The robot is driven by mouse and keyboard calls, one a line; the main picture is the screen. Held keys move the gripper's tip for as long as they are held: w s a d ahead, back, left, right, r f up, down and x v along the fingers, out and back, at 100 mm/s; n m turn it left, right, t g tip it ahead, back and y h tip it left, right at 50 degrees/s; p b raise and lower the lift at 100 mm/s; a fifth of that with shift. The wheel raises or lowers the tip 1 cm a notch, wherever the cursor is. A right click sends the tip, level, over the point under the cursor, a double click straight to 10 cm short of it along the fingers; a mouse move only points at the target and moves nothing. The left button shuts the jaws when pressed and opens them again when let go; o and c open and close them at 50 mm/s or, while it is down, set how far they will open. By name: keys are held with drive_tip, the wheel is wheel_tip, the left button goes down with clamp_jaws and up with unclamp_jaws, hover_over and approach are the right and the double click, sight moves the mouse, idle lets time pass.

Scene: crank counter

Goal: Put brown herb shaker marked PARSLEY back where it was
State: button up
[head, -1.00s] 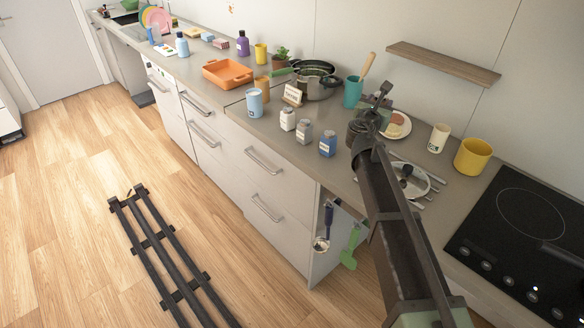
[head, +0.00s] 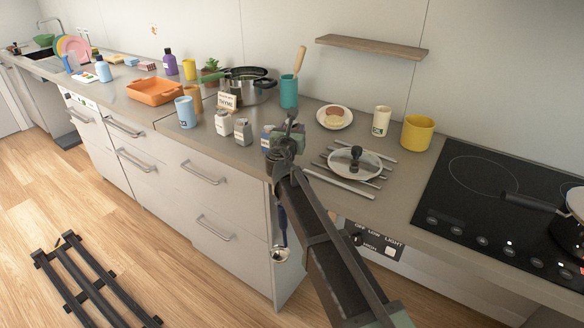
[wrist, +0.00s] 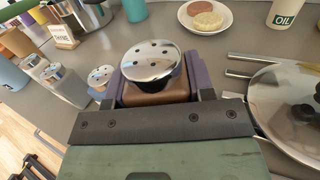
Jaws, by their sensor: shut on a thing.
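My gripper (wrist: 157,84) is shut on a brown shaker (wrist: 155,96) with a domed, holed chrome lid; its label cannot be read. The shaker sits upright between the two purplish fingers in the wrist view. In the head view my gripper (head: 288,136) hides most or all of it. A blue shaker (head: 267,136) stands just left of my gripper, partly covered by it. A white shaker (head: 223,122) and a grey shaker (head: 242,132) stand further left on the counter. Whether the held shaker touches the counter cannot be told.
A THYME sign (head: 228,101), a blue mug (head: 186,112) and a pot (head: 249,86) stand to the left and behind. Beyond are a food plate (head: 334,117), an OIL container (head: 381,120) and a yellow mug (head: 417,133).

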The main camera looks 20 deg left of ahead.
wheel_tip(320, 180, down, 6)
drive_tip(key=b, duration=0.4)
drive_tip(key=shift+r, duration=0.35)
drive_tip(key=shift+f, duration=0.15)
drive_tip(key=o, duration=1)
drive_tip(key=shift+c, duration=0.2)
drive_tip(key=shift+s+r, duration=0.2)
drive_tip(key=shift+s, duration=0.05)
drive_tip(key=s+d, duration=0.1)
drive_tip(key=s, duration=1)
drive_tip(key=shift+s+d, duration=0.25)
drive_tip(key=shift+d, duration=0.1)
